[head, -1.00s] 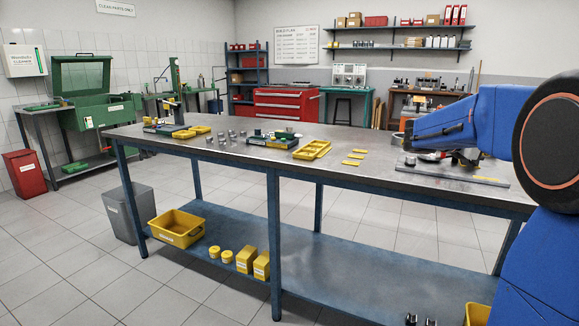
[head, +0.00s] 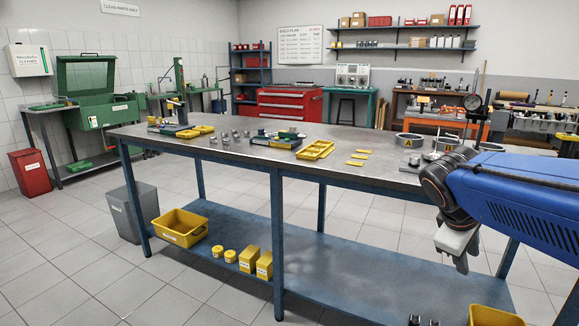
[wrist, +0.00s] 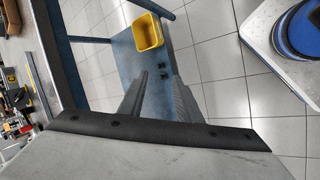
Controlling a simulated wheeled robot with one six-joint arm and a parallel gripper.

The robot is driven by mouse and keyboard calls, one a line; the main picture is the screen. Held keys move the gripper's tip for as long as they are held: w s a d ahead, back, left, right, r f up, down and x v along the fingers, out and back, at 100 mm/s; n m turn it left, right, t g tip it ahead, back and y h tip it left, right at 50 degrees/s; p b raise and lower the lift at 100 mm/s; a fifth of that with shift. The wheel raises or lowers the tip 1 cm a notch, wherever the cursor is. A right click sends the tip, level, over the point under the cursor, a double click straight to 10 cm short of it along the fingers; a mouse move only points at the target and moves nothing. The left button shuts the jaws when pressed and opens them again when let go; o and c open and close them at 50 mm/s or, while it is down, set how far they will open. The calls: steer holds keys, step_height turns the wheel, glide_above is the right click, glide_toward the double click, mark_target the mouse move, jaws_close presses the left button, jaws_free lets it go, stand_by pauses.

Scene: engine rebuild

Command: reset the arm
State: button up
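My arm (head: 520,205) reaches in from the right in the head view, its blue link folded down to a dark wrist. My gripper (head: 462,264) hangs in front of the bench's right end, pointing down and below the level of the top. In the wrist view my gripper (wrist: 159,75) shows two grey fingers with a gap between them. Nothing is held between them. The floor and lower shelf lie beneath.
The steel bench (head: 330,165) stands close by, its front edge beside my wrist. Rings and a dial gauge stand (head: 473,104) on its right end. A yellow bin (wrist: 148,31) sits on the lower shelf (head: 350,265). Yellow trays (head: 315,150) lie mid-bench. The floor in front is clear.

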steer(key=s+a+f+m+t+y, duration=0.1)
steer(key=s+a+f+m+y, duration=0.2)
steer(key=a, duration=0.4)
steer(key=s+a+f+m+t+y, duration=0.1)
steer(key=s+a+f+m+y, duration=0.2)
steer(key=s+a+f, duration=0.2)
steer(key=s+a, duration=0.1)
steer(key=a, duration=0.2)
steer(key=shift+d+f, duration=0.1)
stand_by(1.1)
